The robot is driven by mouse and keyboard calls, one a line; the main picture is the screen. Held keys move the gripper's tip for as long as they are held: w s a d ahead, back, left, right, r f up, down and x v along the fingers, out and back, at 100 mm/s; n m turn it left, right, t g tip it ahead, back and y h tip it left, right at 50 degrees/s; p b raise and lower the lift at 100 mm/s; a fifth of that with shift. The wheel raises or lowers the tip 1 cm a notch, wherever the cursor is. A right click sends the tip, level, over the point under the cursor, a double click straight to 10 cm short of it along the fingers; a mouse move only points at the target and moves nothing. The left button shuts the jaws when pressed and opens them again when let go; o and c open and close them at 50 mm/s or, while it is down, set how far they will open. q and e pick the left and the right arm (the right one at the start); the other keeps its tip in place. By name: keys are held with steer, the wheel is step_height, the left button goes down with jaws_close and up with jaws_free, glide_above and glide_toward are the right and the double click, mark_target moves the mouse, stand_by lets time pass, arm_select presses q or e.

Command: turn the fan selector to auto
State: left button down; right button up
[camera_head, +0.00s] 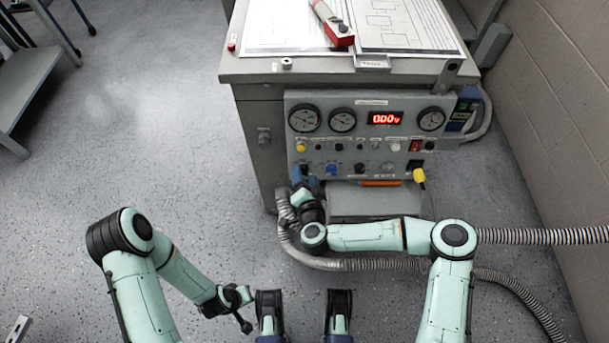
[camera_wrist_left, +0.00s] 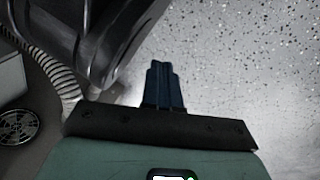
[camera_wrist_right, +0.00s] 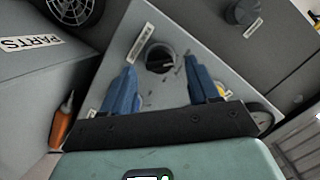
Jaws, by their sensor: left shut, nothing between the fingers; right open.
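The control panel (camera_head: 345,157) on the front of the grey bench carries gauges, a red digital readout, and a lower row of knobs. My right gripper (camera_head: 308,183) is at the panel's lower left corner. In the right wrist view, my right gripper (camera_wrist_right: 160,90) is open, its blue fingers either side of and short of a dark round knob (camera_wrist_right: 160,57) with a white label beside it. The label is too small to read, so I cannot confirm it is the fan selector or tell its setting. My left gripper (camera_wrist_left: 163,85) is shut and empty, low over the floor away from the panel.
Grey corrugated hose (camera_head: 350,264) runs below my right arm. The right wrist view shows a PARTS box (camera_wrist_right: 30,70) and an orange bottle (camera_wrist_right: 63,120). Open floor (camera_head: 150,130) lies left.

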arm_select(q)
steer(key=shift+s+a+f+g, duration=0.1)
steer(key=shift+s+f+g, duration=0.2)
steer(key=shift+s+f, duration=0.35)
arm_select(e)
steer(key=shift+x, duration=0.95)
arm_select(q)
steer(key=shift+r, duration=0.1)
arm_select(e)
steer(key=shift+c, duration=0.2)
